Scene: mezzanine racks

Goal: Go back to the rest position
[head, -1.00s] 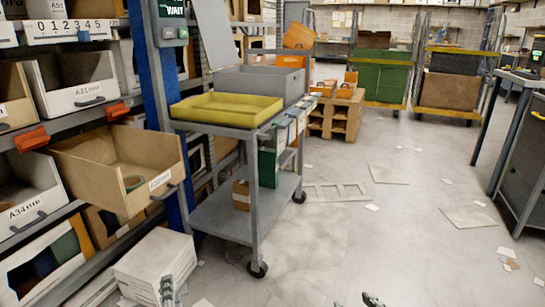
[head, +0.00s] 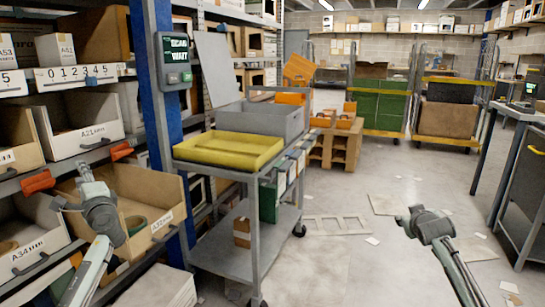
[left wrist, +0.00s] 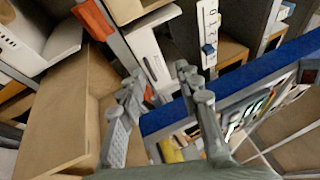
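My left gripper (head: 74,188) is raised at the left of the head view, in front of the rack bins. In the left wrist view its two fingers (left wrist: 158,76) stand apart with nothing between them. It is close in front of the pulled-out brown bin (head: 162,232), which holds a roll of tape (head: 136,224); I cannot tell whether they touch. My right arm rises from the bottom right of the head view, and its end (head: 425,222) is over the open floor. Its fingers are not clear. I see nothing held there.
A blue post (head: 155,110) with a small display (head: 174,62) stands right of the bins. A grey cart (head: 257,240) carries a yellow tray (head: 205,160) and a grey crate (head: 292,121). A table (head: 525,110) stands at right. Floor between is mostly free, with flat sheets lying about.

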